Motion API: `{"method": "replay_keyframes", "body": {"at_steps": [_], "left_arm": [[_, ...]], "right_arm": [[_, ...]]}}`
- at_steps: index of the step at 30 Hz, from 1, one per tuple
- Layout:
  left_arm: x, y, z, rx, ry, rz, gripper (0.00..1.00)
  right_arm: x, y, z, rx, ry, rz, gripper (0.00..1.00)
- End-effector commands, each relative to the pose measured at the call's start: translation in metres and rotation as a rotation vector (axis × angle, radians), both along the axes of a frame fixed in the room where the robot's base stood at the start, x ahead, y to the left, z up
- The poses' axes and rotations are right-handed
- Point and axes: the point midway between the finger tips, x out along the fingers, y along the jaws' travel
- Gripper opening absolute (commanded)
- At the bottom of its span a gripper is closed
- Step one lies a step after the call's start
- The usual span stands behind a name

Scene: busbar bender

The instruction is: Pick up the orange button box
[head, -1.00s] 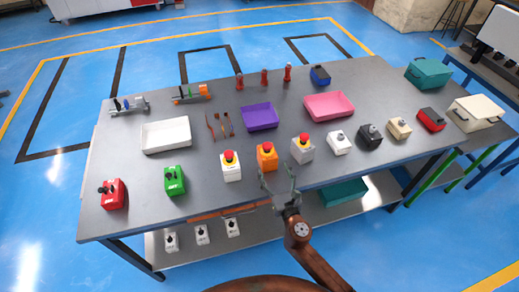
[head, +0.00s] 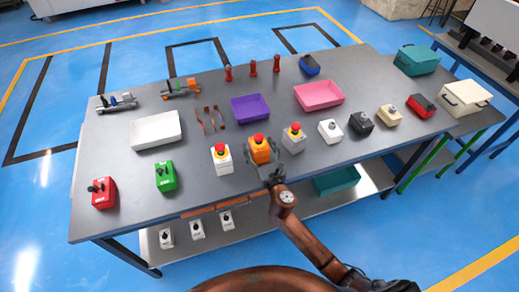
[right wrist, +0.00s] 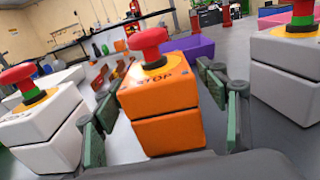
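The orange button box (head: 260,152) has a red mushroom button on a yellow ring and stands upright near the front edge of the table (head: 330,182). My right gripper (head: 264,164) is at its front side. In the right wrist view the orange button box (right wrist: 164,108) fills the middle, with the word STOP on its top. The fingers of my right gripper (right wrist: 160,125) are spread, one on each side of the box, with a gap visible at least on the right. My left gripper is in no view.
A white button box (head: 221,158) stands close on the left and a grey one (head: 293,138) close on the right, both with red buttons. A purple tray (head: 250,108) lies behind. More boxes line the front edge both ways.

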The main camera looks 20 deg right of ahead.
Motion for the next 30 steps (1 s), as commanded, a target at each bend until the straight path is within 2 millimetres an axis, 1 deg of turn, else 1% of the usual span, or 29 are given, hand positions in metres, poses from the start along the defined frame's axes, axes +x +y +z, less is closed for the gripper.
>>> {"method": "replay_keyframes", "body": {"at_steps": [1,2,18,21,27,30], "left_arm": [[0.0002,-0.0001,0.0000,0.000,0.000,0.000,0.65],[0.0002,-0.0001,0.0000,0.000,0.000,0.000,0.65],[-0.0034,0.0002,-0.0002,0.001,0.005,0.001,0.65],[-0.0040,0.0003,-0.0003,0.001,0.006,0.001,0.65],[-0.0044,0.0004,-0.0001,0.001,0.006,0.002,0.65],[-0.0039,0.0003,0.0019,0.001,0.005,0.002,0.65]], "right_arm": [[-0.0002,-0.0005,0.0000,0.000,0.000,-0.001,0.62],[-0.0003,-0.0006,0.0000,0.000,0.000,-0.001,0.60],[-0.0006,-0.0013,0.0000,0.000,0.000,-0.002,0.23],[-0.0005,-0.0011,0.0008,-0.001,-0.002,-0.002,0.17],[-0.0005,-0.0012,0.0010,-0.001,-0.001,-0.002,0.17],[-0.0005,-0.0010,0.0042,-0.001,-0.002,-0.001,0.17]]}}
